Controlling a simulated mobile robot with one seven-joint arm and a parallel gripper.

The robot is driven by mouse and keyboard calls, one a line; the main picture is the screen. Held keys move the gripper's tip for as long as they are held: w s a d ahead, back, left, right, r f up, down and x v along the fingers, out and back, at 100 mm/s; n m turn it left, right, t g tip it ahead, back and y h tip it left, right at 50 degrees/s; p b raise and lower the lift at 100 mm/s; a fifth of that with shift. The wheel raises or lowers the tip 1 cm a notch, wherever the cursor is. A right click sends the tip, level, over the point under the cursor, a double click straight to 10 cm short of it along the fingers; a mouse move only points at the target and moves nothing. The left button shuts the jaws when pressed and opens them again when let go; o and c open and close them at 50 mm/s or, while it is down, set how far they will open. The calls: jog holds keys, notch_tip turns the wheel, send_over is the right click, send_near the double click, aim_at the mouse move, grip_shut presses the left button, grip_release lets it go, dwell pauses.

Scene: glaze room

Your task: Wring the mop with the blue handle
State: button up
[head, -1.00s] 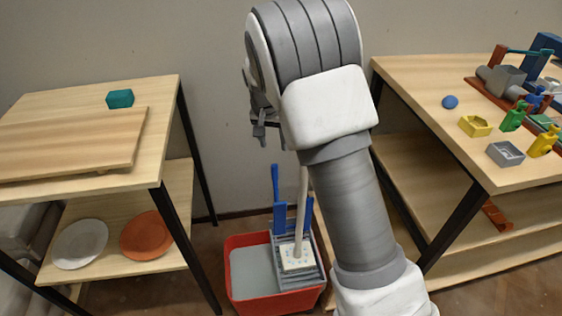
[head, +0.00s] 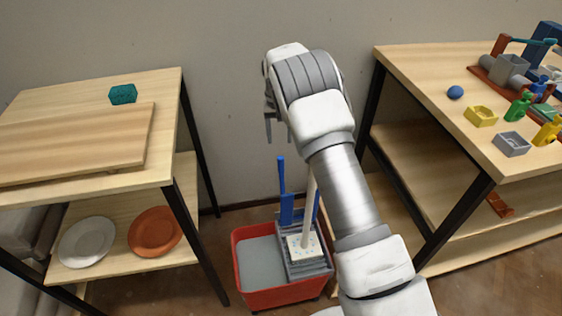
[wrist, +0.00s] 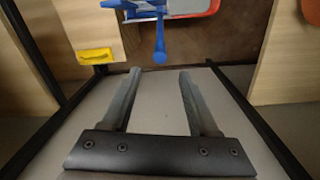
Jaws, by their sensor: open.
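The red bucket (head: 238,272) stands on the floor between two tables, with grey liquid in its left part. A grey wringer (head: 308,268) sits in its right part. The pale mop head (head: 301,248) rests in the wringer, its cream pole (head: 309,205) leaning up behind my arm. The blue handle (head: 282,176) stands nearly upright at the wringer's back. My gripper (head: 279,134) is open and empty, above the blue handle. In the wrist view the blue handle (wrist: 160,45) shows just beyond the gap between my open fingers (wrist: 159,74), apart from them.
The left table (head: 150,85) holds a board and a teal block, with two plates on its lower shelf. The right table (head: 425,70) holds several small items. Their black legs flank the bucket. A plain wall stands close behind.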

aim_at(280, 156)
notch_tip(280, 156, down, 10)
jog(key=shift+d+f+b, duration=0.15)
jog(key=shift+f+b, duration=0.05)
jog(key=shift+b, duration=0.8)
grip_shut()
dwell(0.7)
